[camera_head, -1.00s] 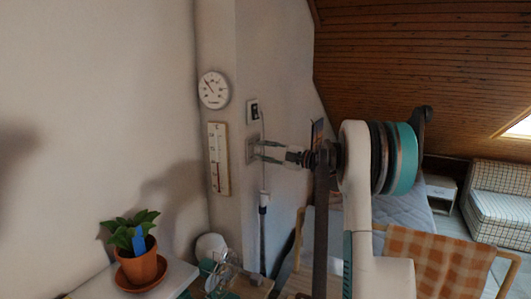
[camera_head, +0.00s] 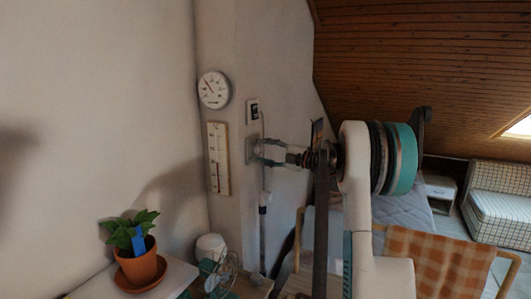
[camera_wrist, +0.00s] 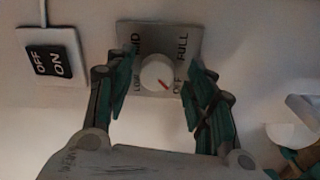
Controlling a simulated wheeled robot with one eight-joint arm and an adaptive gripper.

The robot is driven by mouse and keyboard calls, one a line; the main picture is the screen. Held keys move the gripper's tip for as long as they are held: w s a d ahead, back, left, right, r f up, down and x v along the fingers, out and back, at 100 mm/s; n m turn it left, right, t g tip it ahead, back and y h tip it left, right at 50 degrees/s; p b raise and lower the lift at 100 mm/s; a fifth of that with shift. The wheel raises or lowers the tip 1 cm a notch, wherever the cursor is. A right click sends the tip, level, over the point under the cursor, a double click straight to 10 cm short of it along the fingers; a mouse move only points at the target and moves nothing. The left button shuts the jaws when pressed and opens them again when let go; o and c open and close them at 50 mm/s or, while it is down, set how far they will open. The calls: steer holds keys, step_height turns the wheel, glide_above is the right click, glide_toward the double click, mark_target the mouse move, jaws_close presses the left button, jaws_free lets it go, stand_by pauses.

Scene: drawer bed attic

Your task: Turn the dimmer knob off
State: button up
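The dimmer knob (camera_wrist: 157,73) is a round white knob on a grey plate (camera_wrist: 190,32) in the wrist view. The plate carries the labels LOW, MID, FULL and OFF. The knob's red mark points to the lower right, near the OFF label. My gripper (camera_wrist: 161,63) is open, with one green-padded finger on each side of the knob and a visible gap to it. In the head view, my gripper (camera_head: 258,150) is at the wall plate (camera_head: 250,149); the fingers hide the knob there.
An ON/OFF switch (camera_wrist: 51,60) is left of the plate in the wrist view. A thermometer (camera_head: 218,160) and a round dial (camera_head: 214,90) hang nearby. Below are a small fan (camera_head: 221,272) and a potted plant (camera_head: 139,262).

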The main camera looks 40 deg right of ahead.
steer(key=v, duration=1.2)
steer(key=shift+a, duration=0.1)
stand_by(0.4)
